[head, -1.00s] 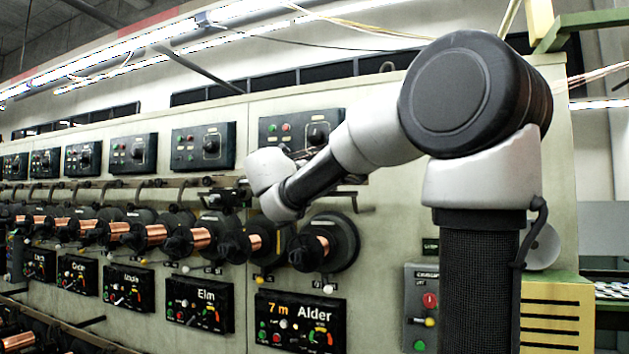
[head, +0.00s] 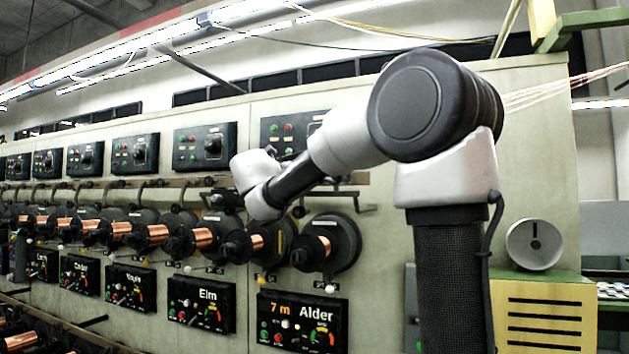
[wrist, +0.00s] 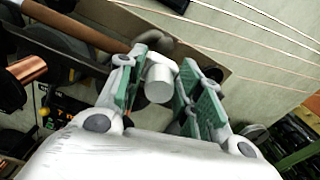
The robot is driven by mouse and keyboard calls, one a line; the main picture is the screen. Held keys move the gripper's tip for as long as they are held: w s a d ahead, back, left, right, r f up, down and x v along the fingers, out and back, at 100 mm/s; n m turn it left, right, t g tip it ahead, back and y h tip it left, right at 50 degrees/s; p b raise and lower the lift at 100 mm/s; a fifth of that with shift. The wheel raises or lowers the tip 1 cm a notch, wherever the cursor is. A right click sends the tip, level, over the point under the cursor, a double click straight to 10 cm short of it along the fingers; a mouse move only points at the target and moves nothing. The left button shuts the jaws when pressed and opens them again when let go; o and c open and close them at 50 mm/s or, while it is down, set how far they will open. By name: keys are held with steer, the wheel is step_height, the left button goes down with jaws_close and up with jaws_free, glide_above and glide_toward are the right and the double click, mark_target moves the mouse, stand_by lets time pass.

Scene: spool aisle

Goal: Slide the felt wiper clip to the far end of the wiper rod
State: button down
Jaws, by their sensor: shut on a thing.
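My gripper (wrist: 160,92) has green-padded fingers on both sides of a pale grey-white cylinder, which looks like the felt wiper clip (wrist: 159,82). The gripper is shut on it. A brown rod (wrist: 85,27), seemingly the wiper rod, comes in from the upper left of the wrist view and reaches behind the clip; how the clip sits on it is hidden. In the head view my gripper (head: 222,199) is small and dark, by the long rail (head: 135,183) above the spools near Elm. The clip cannot be made out there.
Copper spools (head: 203,238) stick out below the rail, with the Alder spool (head: 322,247) nearest. Control boxes (head: 205,146) hang above, and labelled panels (head: 302,318) below. In the wrist view a copper spool (wrist: 30,68) is at left, and thin wires (wrist: 270,35) cross the upper right.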

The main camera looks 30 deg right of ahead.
steer(key=w+a, duration=0.6)
steer(key=w, duration=0.2)
steer(key=shift+a, duration=0.15)
steer(key=c, duration=1.2)
jaws_free()
steer(key=shift+o, duration=0.2)
steer(key=v, duration=1.2)
